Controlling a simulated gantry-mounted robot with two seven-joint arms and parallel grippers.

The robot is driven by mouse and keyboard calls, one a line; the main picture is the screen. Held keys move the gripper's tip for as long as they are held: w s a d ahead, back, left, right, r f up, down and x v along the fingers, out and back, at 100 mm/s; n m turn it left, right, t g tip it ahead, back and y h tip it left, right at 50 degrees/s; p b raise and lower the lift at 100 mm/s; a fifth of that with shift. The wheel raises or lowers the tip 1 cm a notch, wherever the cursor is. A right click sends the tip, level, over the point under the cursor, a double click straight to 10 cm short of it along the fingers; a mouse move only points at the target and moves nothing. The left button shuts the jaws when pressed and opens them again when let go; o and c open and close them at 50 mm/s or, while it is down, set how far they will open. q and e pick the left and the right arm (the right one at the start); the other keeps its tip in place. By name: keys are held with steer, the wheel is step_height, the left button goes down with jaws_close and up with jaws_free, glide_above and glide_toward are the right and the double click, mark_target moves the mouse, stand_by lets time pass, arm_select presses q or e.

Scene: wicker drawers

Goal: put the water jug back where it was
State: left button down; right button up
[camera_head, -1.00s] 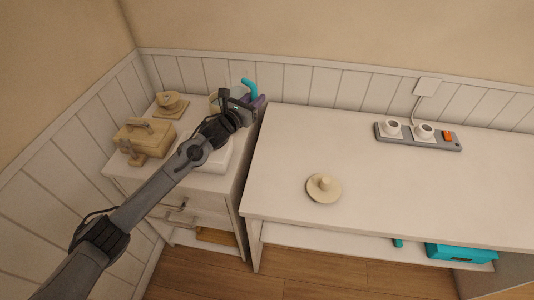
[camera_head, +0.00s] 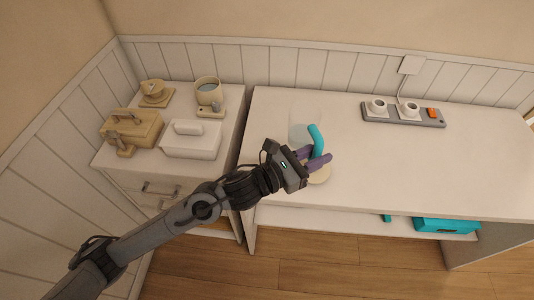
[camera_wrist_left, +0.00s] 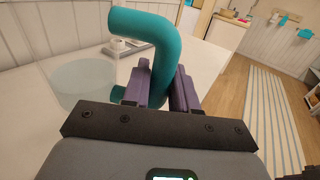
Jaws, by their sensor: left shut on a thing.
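The water jug has a clear, see-through body (camera_head: 299,132) and a thick teal handle (camera_head: 316,140). My left gripper (camera_head: 316,160), with purple fingers, is shut on the handle. It holds the jug over the left part of the white table (camera_head: 400,165). In the left wrist view the curved handle (camera_wrist_left: 152,28) rises between the fingers, and the clear body (camera_wrist_left: 82,82) is at the left. I cannot tell whether the jug's base touches the table. My right gripper is not in view.
A grey strip (camera_head: 391,119) holds two white cups. The table's right half is clear.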

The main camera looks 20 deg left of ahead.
arm_select(q)
steer(key=shift+s+d+f, duration=0.3)
steer(key=shift+s+f, duration=0.1)
steer(key=shift+f, duration=0.05)
steer(key=w+a+f+b, duration=0.1)
steer(key=a+f, duration=0.1)
steer(key=a, duration=0.1)
steer(key=w+a+f+b, duration=0.1)
steer(key=a+f, duration=0.2)
steer(key=a, duration=0.1)
steer(key=w+a+f+b, duration=0.1)
steer(key=a+f, duration=0.2)
steer(key=a, duration=0.1)
steer(key=shift+w+f, duration=0.15)
steer(key=shift+f, duration=0.05)
steer(key=shift+f+b, duration=0.65)
steer(key=shift+f, duration=1.3)
steer(key=shift+f, duration=0.15)
steer(key=c, duration=0.9)
jaws_free()
